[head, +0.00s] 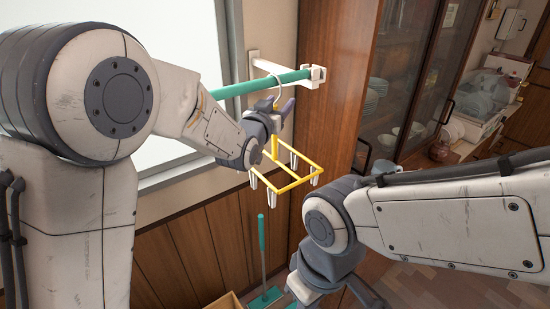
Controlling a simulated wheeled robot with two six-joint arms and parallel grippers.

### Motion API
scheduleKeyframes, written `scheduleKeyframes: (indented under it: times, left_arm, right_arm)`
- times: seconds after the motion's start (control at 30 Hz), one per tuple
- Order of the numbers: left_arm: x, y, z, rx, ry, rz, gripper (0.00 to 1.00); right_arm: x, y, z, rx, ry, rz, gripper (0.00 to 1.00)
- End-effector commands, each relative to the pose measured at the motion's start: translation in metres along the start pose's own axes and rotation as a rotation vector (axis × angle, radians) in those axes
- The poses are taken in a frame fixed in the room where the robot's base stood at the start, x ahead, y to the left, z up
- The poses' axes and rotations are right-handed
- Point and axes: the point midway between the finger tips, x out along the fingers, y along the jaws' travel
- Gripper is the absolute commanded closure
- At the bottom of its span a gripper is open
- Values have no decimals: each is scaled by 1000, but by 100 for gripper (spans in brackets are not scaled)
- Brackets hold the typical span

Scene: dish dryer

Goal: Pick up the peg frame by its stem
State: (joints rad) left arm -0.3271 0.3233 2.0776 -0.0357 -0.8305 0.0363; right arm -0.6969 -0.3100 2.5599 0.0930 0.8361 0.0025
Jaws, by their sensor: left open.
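The yellow peg frame (293,182) hangs below a green rod (262,84), its hook (277,84) over the rod. White pegs (252,181) dangle from its rectangular frame. My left gripper (279,107) is open at the upper part of the stem, just under the hook. One dark finger shows to the right of the stem. My gripper and wrist hide much of the stem, so I cannot tell whether the fingers touch it. My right gripper (338,298) is at the bottom edge, well below the frame, and partly cut off, so its jaws are unclear.
A white wall bracket (313,76) holds the rod's right end. A wooden cabinet panel (335,100) stands close to the right of the frame. A green-handled broom (262,240) stands below near the wall. Glass doors with dishes and a dish rack (482,97) are farther right.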

Motion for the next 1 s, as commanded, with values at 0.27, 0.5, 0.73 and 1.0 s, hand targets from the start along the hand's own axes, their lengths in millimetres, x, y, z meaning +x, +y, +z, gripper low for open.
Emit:
scheduleKeyframes:
  times: [0.27, 0.5, 0.73, 1.0]
  left_arm:
    - [0, 0, 0, 0, 0, 0, 100]
    - [0, 0, 0, 0, 0, 0, 100]
    - [-1, 0, 0, 0, 1, 0, 100]
    - [0, 0, 0, 0, 1, 0, 100]
  right_arm:
    - [1, 0, 0, 0, 0, 0, 100]
    - [1, 0, 0, 0, 0, 0, 100]
    - [0, 0, 0, 0, 0, 0, 100]
    - [0, 0, 0, 0, 0, 0, 100]
